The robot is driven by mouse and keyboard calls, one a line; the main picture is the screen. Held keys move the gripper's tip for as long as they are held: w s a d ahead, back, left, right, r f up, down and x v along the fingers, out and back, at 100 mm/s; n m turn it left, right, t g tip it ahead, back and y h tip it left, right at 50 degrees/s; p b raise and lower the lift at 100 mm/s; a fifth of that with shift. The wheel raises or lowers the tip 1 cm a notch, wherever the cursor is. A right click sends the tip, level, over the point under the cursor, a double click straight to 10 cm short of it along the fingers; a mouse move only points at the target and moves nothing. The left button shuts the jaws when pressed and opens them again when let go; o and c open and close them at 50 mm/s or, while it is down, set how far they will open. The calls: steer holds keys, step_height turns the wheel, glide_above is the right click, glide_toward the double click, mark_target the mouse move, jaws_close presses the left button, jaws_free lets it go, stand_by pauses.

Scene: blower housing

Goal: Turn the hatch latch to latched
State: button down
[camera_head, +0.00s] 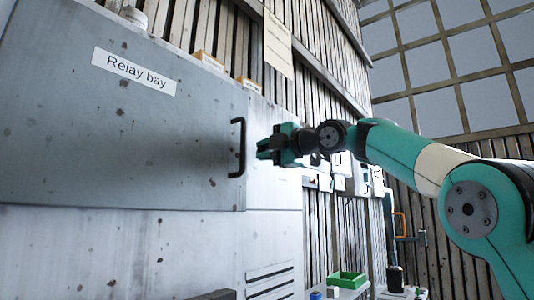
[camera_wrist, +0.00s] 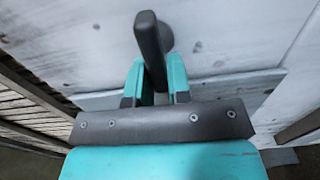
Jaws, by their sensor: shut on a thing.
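My gripper (camera_wrist: 156,80) has its two teal fingers around a dark bar-like latch handle (camera_wrist: 150,42) in the wrist view. The handle sticks out from a pale, stained metal panel (camera_wrist: 225,35), with a round dark base behind it. The fingers hide its lower part. In the head view my gripper (camera_head: 268,150) is close to the cabinet front, just right of a black door handle (camera_head: 238,148) and apart from it. The latch handle cannot be made out there. No latch position marking is readable.
A grey door labelled "Relay bay" (camera_head: 134,72) fills the left of the head view. A vent grille (camera_head: 270,280) is low on the cabinet. A green bin (camera_head: 348,279) stands on a low surface at the lower right. Slatted walls stand behind.

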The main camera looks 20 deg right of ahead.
steer(key=shift+r, duration=0.2)
stand_by(0.4)
steer(key=c, duration=1.2)
jaws_free()
steer(key=shift+w, duration=0.1)
steer(key=shift+c, duration=0.2)
steer(key=shift+o, duration=0.6)
steer(key=shift+w+f, duration=0.1)
steer(key=shift+f, duration=0.1)
steer(key=shift+s+d+f+b, duration=0.1)
steer(key=shift+s+d+b, duration=0.15)
steer(key=shift+s+b, duration=0.15)
steer(key=b+v, duration=0.3)
steer(key=v, duration=1.3)
steer(key=shift+s+b, duration=0.2)
steer(key=shift+b, duration=0.2)
steer(key=shift+d, duration=0.1)
